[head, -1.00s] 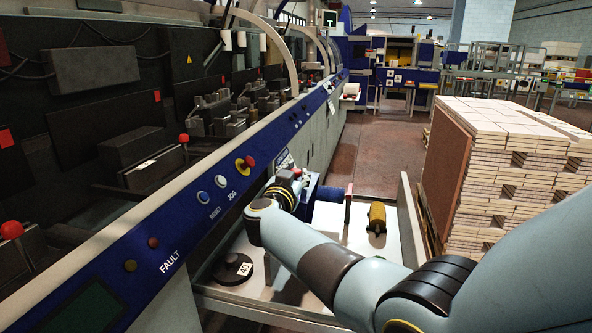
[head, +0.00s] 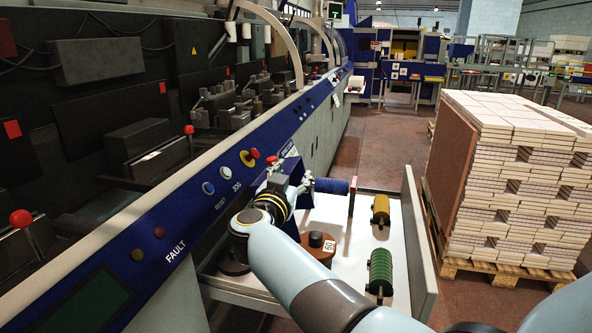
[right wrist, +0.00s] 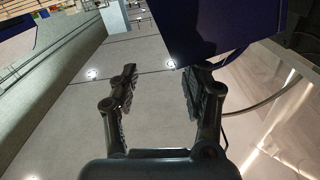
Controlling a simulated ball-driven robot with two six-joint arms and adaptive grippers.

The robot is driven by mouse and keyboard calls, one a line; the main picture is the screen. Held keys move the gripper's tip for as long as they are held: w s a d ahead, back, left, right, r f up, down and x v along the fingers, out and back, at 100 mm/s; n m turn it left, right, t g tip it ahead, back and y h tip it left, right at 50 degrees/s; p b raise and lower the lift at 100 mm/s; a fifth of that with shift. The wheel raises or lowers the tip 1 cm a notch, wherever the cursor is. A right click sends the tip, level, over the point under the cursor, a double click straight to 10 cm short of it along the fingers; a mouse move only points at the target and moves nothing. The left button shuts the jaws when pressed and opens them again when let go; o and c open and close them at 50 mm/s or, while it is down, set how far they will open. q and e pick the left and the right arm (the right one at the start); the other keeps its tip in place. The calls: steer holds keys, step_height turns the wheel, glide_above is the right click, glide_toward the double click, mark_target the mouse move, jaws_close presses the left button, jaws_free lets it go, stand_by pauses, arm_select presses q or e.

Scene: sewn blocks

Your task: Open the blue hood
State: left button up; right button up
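A dark blue hood-like panel (right wrist: 222,28) fills the top of the right wrist view, its lower edge close to the right finger. My left gripper is not in view.
The machine's blue control rail (head: 165,228) runs along the left. A white tray (head: 335,282) below holds a blue roll (head: 331,186), yellow roll (head: 381,209), green roll (head: 380,271) and brown disc (head: 318,245). A pallet stack (head: 505,185) stands right; the aisle behind is clear.

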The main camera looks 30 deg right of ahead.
steer(key=shift+s+a+f, duration=0.1)
steer(key=shift+s+a, duration=0.15)
steer(key=shift+a, duration=0.05)
